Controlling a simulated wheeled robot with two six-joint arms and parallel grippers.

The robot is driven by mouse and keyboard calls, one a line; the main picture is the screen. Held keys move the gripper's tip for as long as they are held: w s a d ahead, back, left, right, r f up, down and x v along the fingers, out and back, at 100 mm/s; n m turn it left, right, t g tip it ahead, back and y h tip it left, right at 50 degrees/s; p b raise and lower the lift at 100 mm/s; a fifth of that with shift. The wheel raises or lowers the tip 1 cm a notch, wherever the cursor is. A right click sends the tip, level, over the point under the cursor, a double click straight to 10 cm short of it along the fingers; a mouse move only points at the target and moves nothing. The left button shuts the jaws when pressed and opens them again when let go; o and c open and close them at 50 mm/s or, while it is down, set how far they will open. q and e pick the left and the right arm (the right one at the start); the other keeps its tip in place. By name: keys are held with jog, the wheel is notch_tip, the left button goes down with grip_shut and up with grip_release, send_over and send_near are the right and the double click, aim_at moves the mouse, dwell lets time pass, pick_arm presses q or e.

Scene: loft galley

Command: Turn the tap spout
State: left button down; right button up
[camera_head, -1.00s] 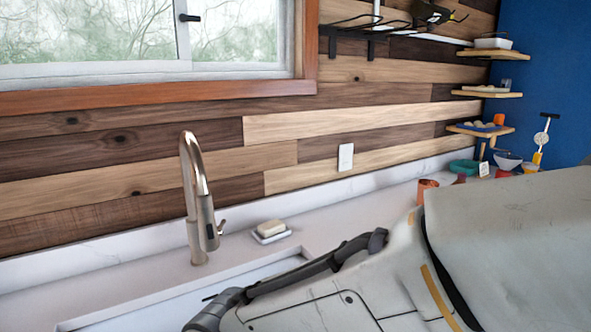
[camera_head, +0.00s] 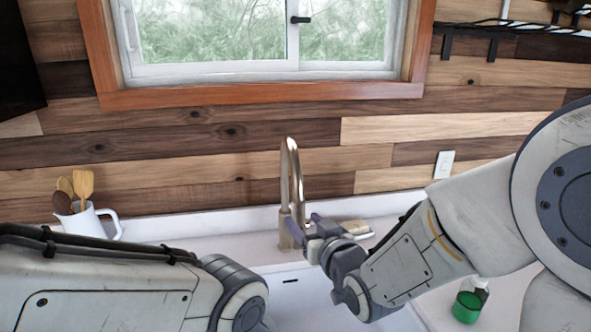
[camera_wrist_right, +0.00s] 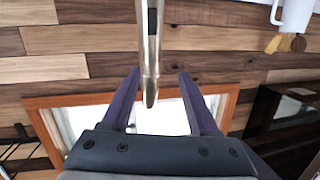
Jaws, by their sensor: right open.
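The metal tap (camera_head: 290,165) stands upright behind the sink, with a tall arched neck. My right gripper (camera_head: 300,228) is beside the lower part of the tap in the head view and partly covers it. In the right wrist view, which is upside down, the tap (camera_wrist_right: 150,55) comes down from the top edge between the two fingers of my right gripper (camera_wrist_right: 160,85). The fingers are open, with gaps on both sides of the metal. My left arm crosses the lower left of the head view, and its gripper does not show.
The sink (camera_head: 290,285) lies below the tap, partly hidden by my arms. A soap bar (camera_head: 355,227) is right of the tap. A white mug (camera_head: 85,222) with wooden utensils stands left. A green container (camera_head: 467,307) stands at the lower right. A window (camera_head: 260,35) is above.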

aim_at(295, 183)
jog(key=r, duration=0.1)
jog(key=r+t, duration=0.1)
jog(key=w+d+r, duration=0.1)
jog(key=shift+r+t+p, duration=0.15)
jog(key=shift+t+p, duration=0.15)
jog(key=shift+w+r, duration=0.2)
jog(key=shift+r, duration=0.05)
jog(key=shift+w+r+p, duration=0.15)
jog(key=shift+w+p, duration=0.05)
jog(key=shift+p, duration=0.2)
jog(key=p+x, duration=0.2)
jog(key=x, duration=0.2)
jog(key=p+x, duration=0.3)
jog(key=x, duration=0.1)
jog(key=shift+w+a+r, duration=0.15)
jog(key=shift+w+a, duration=0.35)
jog(key=shift+w, duration=0.35)
grip_shut()
jog(key=shift+d, duration=0.1)
